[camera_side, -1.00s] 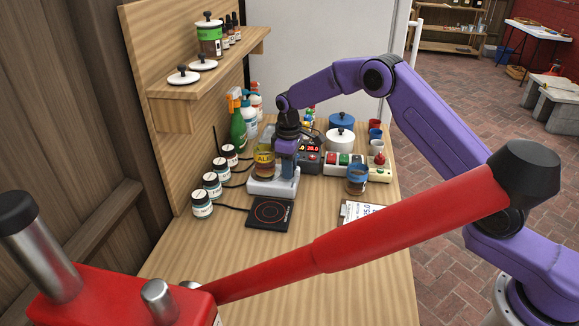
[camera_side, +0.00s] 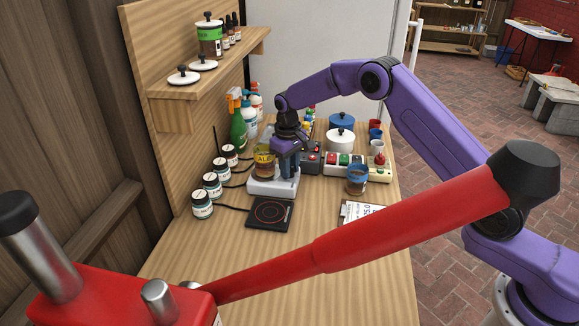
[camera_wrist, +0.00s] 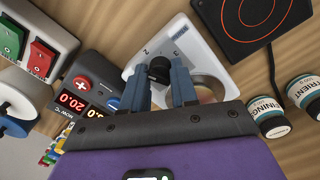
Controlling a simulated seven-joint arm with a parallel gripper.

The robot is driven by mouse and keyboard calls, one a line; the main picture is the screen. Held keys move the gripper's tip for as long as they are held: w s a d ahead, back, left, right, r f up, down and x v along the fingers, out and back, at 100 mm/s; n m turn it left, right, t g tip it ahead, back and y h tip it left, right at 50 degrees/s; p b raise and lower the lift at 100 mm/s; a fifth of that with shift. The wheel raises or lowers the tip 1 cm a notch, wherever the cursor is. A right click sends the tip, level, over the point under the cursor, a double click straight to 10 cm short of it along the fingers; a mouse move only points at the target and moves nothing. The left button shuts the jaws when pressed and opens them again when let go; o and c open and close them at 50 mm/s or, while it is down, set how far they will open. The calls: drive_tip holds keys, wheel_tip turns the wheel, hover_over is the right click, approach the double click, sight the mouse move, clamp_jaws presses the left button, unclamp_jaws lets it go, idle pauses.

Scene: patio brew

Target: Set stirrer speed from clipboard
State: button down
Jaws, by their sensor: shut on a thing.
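The white stirrer (camera_side: 274,187) stands on the bench behind the black hot plate, with a jar labelled ALE (camera_side: 264,163) on it. In the wrist view the stirrer (camera_wrist: 188,37) has a black knob (camera_wrist: 158,68) with small marks around it. My gripper (camera_wrist: 165,79) is shut on this knob, a blue finger on each side; the pointer's setting is too small to read. In the side view my gripper (camera_side: 287,167) reaches down at the stirrer's right side. The clipboard (camera_side: 361,210) lies to the right, partly hidden behind a red bar, its writing not fully readable.
A black hot plate (camera_side: 269,212) lies in front of the stirrer. A controller (camera_wrist: 90,92) with red digits reading 20.0 and a switch strip (camera_side: 346,163) stand to the right. A brown-filled cup (camera_side: 357,180) is near the clipboard. Small labelled jars (camera_side: 202,206) line the left.

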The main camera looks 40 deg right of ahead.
drive_tip(key=shift+a, duration=0.1)
drive_tip(key=c, duration=0.9)
unclamp_jaws()
drive_tip(key=shift+r, duration=0.15)
wheel_tip(320, 180, up, 17)
drive_tip(key=shift+s+a, duration=0.15)
drive_tip(key=shift+a, duration=0.2)
drive_tip(key=shift+r, duration=0.1)
